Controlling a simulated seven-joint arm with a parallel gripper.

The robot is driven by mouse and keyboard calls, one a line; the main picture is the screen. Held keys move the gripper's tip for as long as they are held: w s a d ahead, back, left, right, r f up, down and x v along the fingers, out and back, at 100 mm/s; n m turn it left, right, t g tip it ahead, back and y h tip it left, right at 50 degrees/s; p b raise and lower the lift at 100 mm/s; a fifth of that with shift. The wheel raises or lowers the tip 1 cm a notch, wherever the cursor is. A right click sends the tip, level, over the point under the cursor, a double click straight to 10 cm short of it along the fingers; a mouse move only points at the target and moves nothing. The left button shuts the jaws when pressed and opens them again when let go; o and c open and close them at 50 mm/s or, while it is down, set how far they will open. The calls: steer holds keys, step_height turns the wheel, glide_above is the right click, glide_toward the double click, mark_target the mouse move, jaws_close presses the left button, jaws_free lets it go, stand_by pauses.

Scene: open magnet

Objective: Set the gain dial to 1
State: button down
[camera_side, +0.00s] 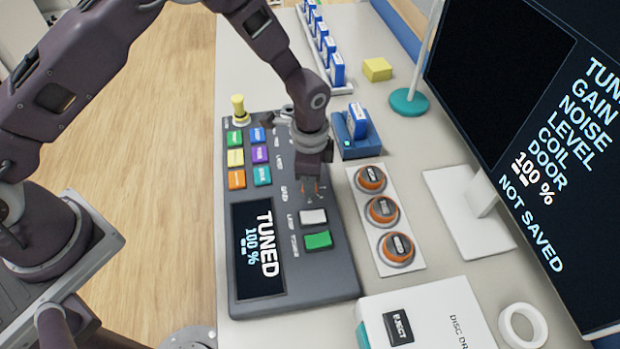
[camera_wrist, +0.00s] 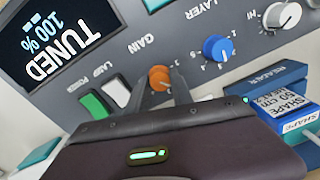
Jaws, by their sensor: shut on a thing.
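The gain dial (camera_wrist: 159,77) is a small orange knob beside the word GAIN on the grey control panel (camera_side: 330,275). My gripper (camera_side: 313,190) reaches down onto the panel; in the wrist view its two fingers (camera_wrist: 160,90) stand on either side of the orange dial and are shut on it. The fingers and wrist hide most of the dial in the side view. I cannot read which number the dial points at. The panel's screen (camera_side: 258,248) reads TUNED, 100 %.
A white switch (camera_side: 313,216) and a green switch (camera_side: 318,240) sit close to the dial. A blue knob (camera_wrist: 217,47) and a grey knob (camera_wrist: 282,15) are on its other side. A blue reader (camera_side: 357,145) and orange round buttons (camera_side: 383,210) stand beside the panel.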

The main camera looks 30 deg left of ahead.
steer(key=n, duration=0.6)
steer(key=shift+w+r+n, duration=0.1)
steer(key=shift+n, duration=3)
steer(key=c, duration=1.1)
jaws_free()
step_height(320, 180, up, 7)
steer(key=shift+d, duration=0.1)
